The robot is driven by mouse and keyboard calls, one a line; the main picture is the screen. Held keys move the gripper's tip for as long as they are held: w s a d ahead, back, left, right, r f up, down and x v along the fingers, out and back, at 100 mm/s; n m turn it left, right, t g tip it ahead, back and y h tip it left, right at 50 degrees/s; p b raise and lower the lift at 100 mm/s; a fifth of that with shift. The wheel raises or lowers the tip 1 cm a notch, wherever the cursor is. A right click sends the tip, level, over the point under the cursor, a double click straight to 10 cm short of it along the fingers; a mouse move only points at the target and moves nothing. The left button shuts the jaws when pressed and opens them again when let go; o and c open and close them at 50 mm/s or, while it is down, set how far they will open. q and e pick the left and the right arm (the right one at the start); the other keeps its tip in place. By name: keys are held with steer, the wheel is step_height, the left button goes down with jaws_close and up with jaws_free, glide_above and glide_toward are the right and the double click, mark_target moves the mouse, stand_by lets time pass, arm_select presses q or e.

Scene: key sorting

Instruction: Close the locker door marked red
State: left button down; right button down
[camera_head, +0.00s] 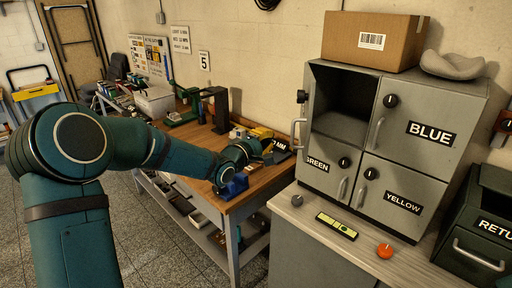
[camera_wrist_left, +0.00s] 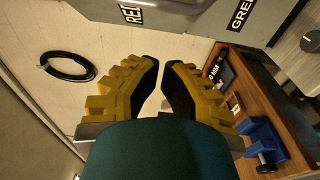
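The grey locker (camera_head: 415,110) stands on a counter at the right. Its top left compartment is open. The red door is swung out to the left, and I see it almost edge-on with its knob and handle (camera_head: 298,128). In the left wrist view a grey panel with a cut-off label starting "RE" (camera_wrist_left: 131,12) is at the top edge. My left gripper (camera_head: 268,140) is over the bench, left of the locker and apart from the door. Its yellow fingers (camera_wrist_left: 161,68) have their tips close together with nothing between them. My right gripper is not in view.
The doors marked blue (camera_head: 415,105), green (camera_head: 318,172) and yellow (camera_head: 390,195) look closed. A cardboard box (camera_head: 372,40) sits on the locker. An orange knob-like item (camera_head: 385,251) and a level (camera_head: 337,225) lie on the counter. The wooden bench (camera_head: 262,180) holds tools.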

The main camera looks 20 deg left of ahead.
arm_select(q)
steer(key=shift+w+d, duration=0.7)
steer(key=shift+d, duration=0.25)
steer(key=shift+w+d, duration=0.65)
steer(key=shift+d, duration=0.25)
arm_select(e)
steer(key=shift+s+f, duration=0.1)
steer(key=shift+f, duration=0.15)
arm_select(q)
steer(key=shift+d+b, duration=0.15)
steer(key=shift+b, duration=0.15)
